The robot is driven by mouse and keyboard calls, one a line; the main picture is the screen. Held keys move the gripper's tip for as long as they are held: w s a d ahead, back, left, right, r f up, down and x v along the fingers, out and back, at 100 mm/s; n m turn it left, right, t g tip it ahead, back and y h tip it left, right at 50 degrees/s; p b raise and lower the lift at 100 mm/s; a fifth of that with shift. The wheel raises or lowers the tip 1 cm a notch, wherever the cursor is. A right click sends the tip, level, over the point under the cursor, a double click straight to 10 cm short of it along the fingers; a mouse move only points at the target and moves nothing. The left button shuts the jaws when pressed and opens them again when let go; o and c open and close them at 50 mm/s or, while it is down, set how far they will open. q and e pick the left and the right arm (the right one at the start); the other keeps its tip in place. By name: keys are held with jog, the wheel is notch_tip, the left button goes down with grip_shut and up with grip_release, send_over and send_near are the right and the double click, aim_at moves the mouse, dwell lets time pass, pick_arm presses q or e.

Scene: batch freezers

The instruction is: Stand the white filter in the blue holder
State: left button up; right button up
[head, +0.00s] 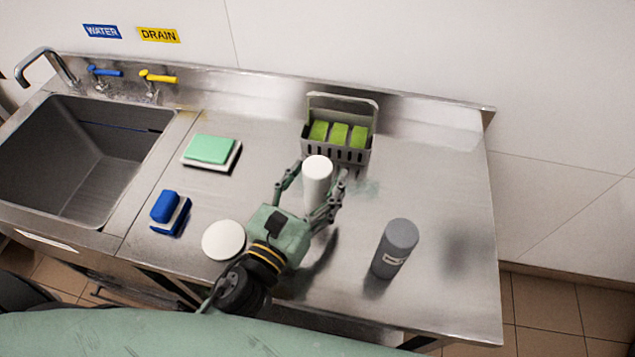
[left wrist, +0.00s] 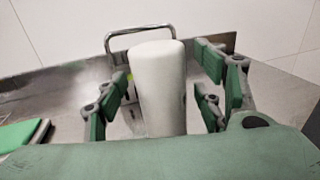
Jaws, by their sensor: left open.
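The white filter (head: 317,172) is an upright white cylinder near the middle of the steel counter. My left gripper (head: 319,176) is open, with its fingers on both sides of the filter. The left wrist view shows the filter (left wrist: 158,85) between the green finger pads, with gaps on both sides; its lower end is hidden by my gripper. My right gripper is not in view.
A grey caddy (head: 349,154) with green blocks stands just behind the filter. A grey bottle (head: 396,248) stands at right. A white disc (head: 223,240) lies beside my left arm. A green pad (head: 208,149) rests on a white base. The sink (head: 85,160) is at left.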

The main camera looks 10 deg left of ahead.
pick_arm(q)
jog(key=shift+w+d, duration=0.15)
jog(key=shift+w, duration=0.3)
jog(key=shift+s, duration=0.1)
jog(key=shift+c, duration=0.2)
jog(key=c, duration=1.5)
grip_shut()
jog(key=shift+r, duration=0.15)
